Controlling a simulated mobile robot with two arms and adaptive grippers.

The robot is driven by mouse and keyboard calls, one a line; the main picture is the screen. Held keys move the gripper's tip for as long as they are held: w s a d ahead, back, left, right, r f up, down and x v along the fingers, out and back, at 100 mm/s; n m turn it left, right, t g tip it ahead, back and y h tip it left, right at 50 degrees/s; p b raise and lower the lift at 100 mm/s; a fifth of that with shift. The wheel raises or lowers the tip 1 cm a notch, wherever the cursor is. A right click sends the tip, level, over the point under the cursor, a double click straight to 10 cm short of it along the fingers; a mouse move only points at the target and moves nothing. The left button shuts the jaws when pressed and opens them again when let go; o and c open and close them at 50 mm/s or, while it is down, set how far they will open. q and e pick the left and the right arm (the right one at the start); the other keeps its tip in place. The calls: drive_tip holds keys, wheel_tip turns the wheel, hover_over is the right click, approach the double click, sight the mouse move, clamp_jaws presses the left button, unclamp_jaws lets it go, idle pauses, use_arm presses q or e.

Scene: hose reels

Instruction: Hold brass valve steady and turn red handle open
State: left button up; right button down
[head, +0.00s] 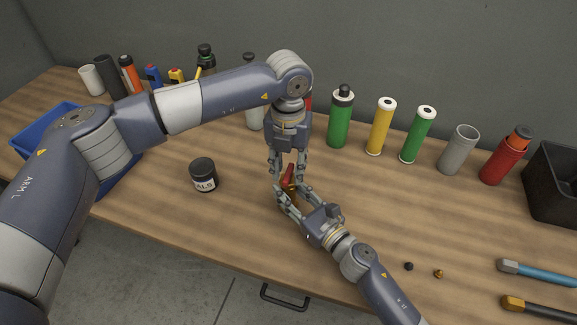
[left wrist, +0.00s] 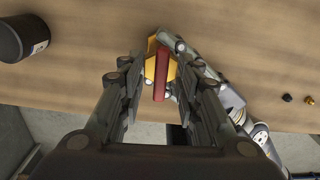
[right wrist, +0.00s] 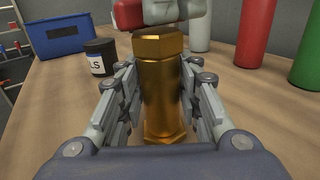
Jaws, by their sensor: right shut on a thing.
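The brass valve (right wrist: 162,85) stands upright on the bench, filling the middle of the right wrist view. My right gripper (head: 287,197) is shut on its body from the front right. The red handle (head: 288,177) sits on top of the valve; it also shows in the left wrist view (left wrist: 161,78), lying across the brass. My left gripper (head: 288,170) points straight down from above, its fingers spread on both sides of the red handle. Gaps show between the handle and the fingers in the left wrist view (left wrist: 160,85). The grippers hide most of the valve in the head view.
A black jar (head: 203,175) stands left of the valve and a blue bin (head: 50,125) farther left. Green, yellow, grey and red cylinders line the back. Small fittings (head: 438,273) and two tools (head: 540,273) lie at right. Bare wood surrounds the valve.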

sight(289, 171)
drive_tip(key=shift+f, duration=0.1)
use_arm(q)
wheel_tip(289, 171, up, 12)
idle(0.5)
use_arm(e)
drive_tip(key=c, duration=1.1)
unclamp_jaws()
drive_tip(key=shift+s+d, duration=0.1)
